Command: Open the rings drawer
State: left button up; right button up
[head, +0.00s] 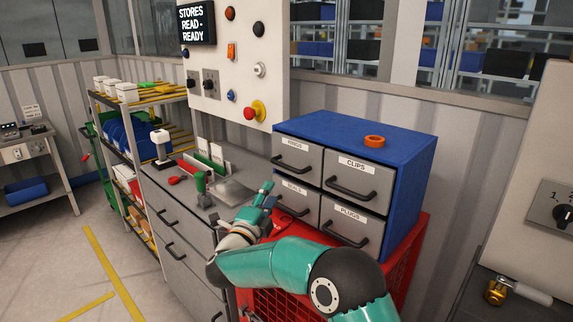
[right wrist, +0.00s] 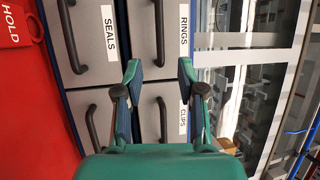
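The rings drawer (head: 297,157) is the top left drawer of a blue drawer unit (head: 407,190) and looks shut. Its dark bar handle shows in the right wrist view (right wrist: 158,30), beside the RINGS label. My right gripper (head: 268,189) is in front of the unit's left side in the head view. In the right wrist view the gripper (right wrist: 158,76) is open and empty. Its fingertips lie on either side of the line of the rings handle, near that handle's lower end in the picture. Contact cannot be told. My left gripper is not in view.
The clips (head: 358,178), seals and plugs (head: 350,218) drawers look shut too. An orange ring (head: 374,141) lies on top of the unit. The unit stands on a red cabinet (head: 417,245). A grey workbench with a green-handled tool (head: 201,187) stands to the left.

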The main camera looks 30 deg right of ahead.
aim_at(286, 167)
jog(key=p+x, duration=0.4)
jog(key=x, duration=0.9)
jog(key=shift+d+p, duration=0.1)
jog(key=shift+p, duration=0.25)
grip_shut()
jog(key=shift+f, duration=0.1)
